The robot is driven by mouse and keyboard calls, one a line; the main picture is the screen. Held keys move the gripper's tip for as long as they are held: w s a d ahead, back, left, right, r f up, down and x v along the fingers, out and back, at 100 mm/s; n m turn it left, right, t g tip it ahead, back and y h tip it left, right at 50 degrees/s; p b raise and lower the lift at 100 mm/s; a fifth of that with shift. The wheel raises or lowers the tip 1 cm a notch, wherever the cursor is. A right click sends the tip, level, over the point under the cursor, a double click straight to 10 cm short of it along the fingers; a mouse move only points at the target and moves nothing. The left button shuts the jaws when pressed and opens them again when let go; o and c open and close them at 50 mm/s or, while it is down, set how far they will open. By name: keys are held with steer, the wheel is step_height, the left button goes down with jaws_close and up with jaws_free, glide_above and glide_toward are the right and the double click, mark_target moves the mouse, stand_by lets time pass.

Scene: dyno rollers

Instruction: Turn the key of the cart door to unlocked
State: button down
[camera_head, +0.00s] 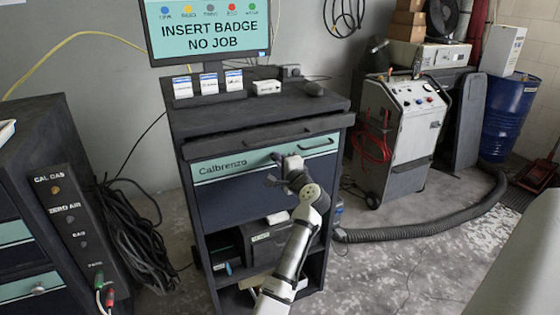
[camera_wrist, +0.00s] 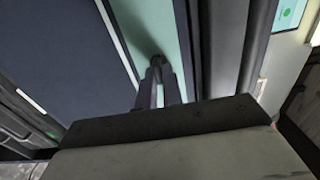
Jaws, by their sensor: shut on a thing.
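The dark blue cart (camera_head: 184,118) stands in the middle of the head view. It has a teal front strip (camera_head: 318,144) marked "Calbrenzo" and a dark blue front panel (camera_head: 232,203) below it. My gripper (camera_head: 277,158) reaches up from below to the teal strip, right of the lettering. In the wrist view my gripper's fingers (camera_wrist: 158,82) are close together against the strip, shut on a small dark piece, the key (camera_wrist: 156,61). The fingers hide most of the key, so I cannot tell its turn angle. The head view does not show the key clearly.
A handle bar (camera_head: 290,130) juts out above the teal strip. An open shelf with a dark box (camera_head: 268,240) is below the panel. A second dark cabinet (camera_head: 35,150) stands left, a white machine (camera_head: 405,135) right. A thick hose (camera_head: 430,232) lies on the floor.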

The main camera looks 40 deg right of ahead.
steer(key=c, duration=1.5)
jaws_free()
steer(key=shift+c, duration=0.2)
steer(key=shift+s, duration=0.1)
steer(key=b+v, duration=0.3)
steer(key=v, duration=1)
steer(key=shift+s+b, duration=0.35)
